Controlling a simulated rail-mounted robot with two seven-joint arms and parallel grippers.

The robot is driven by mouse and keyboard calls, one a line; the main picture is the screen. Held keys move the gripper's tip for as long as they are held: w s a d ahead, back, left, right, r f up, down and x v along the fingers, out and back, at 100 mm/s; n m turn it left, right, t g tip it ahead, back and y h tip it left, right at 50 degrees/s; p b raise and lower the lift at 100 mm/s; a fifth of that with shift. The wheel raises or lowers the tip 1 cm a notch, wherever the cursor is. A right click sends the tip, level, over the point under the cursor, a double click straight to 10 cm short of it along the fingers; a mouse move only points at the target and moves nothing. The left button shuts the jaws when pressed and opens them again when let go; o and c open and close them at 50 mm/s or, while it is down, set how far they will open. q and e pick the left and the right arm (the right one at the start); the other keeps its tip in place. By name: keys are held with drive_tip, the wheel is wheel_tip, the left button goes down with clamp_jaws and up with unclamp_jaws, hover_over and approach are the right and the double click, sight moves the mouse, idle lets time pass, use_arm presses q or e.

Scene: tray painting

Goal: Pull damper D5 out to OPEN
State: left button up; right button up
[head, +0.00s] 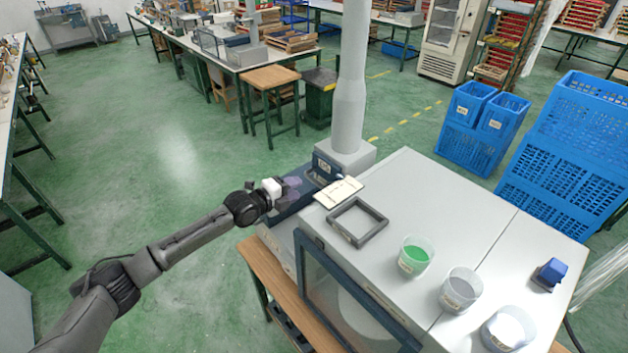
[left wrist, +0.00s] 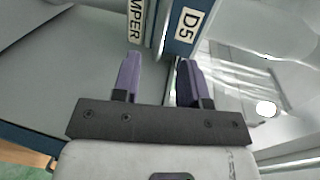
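The damper D5 (left wrist: 178,45) shows in the left wrist view as a blue part with a white "D5" label, just beyond my fingertips. A second label reading "...MPER" is left of it. In the head view, the blue damper housing (head: 325,163) sits at the foot of the grey duct, at the back left of the booth. My left gripper (head: 292,186) is beside its left side. In the left wrist view, the gripper's purple fingers (left wrist: 159,78) are apart, with no object clearly between them. Whether they touch the damper cannot be told. My right gripper is not in view.
The booth top (head: 420,190) holds a card (head: 338,192), a grey square frame (head: 357,222), several cups including a green one (head: 416,254), and a blue block (head: 550,273). The vertical duct (head: 349,80) rises behind the damper. Blue crates (head: 570,150) stand right. Floor at left is free.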

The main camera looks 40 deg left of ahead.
sight(314, 180)
use_arm(q)
drive_tip(key=b+x, duration=0.1)
drive_tip(key=x, duration=0.7)
drive_tip(key=shift+c, duration=0.3)
clamp_jaws()
idle(0.3)
